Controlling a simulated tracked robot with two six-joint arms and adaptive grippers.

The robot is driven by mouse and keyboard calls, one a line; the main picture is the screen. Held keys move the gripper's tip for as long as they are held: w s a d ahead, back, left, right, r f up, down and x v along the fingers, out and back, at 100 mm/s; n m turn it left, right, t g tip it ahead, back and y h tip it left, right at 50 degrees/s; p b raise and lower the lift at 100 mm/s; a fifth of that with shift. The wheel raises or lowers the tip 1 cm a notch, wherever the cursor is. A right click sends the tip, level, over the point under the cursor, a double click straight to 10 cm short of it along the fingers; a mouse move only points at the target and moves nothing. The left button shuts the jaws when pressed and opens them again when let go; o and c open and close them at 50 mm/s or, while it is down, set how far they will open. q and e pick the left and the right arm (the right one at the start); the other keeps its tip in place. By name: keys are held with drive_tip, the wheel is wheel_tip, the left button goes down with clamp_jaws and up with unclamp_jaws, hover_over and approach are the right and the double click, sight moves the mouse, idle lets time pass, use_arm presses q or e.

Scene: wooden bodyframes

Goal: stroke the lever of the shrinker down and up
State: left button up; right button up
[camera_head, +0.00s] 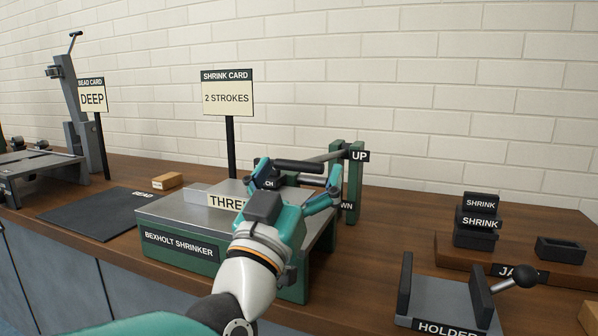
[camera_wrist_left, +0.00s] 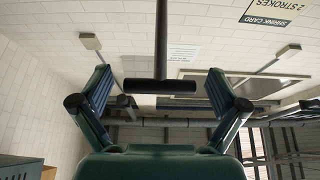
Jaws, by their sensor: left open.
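The green shrinker (camera_head: 178,246) stands on the bench with a grey top. Its lever has a grey rod and a dark crossbar handle (camera_head: 298,166); the rod meets the green post beside the UP label (camera_head: 359,155). A lower label, partly hidden, reads "WN". In the left wrist view the lever handle (camera_wrist_left: 160,86) is a black T-bar between the fingers, with gaps on both sides. My left gripper (camera_head: 296,181) is open over the shrinker, its fingers around the handle region without visible contact. The arm hides part of the shrinker's front and top. My right gripper is not in view.
A shrink card (camera_head: 227,98) on a post reads "2 STROKES". A bead card (camera_head: 92,97), a dark mat (camera_head: 95,213) and a wooden block (camera_head: 168,181) are left. A holder (camera_head: 443,300) with a ball-ended lever and shrink jaws (camera_head: 478,222) on a wooden board are right.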

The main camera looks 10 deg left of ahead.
use_arm(q)
drive_tip(key=shift+s, duration=0.1)
drive_tip(key=v, duration=1.2)
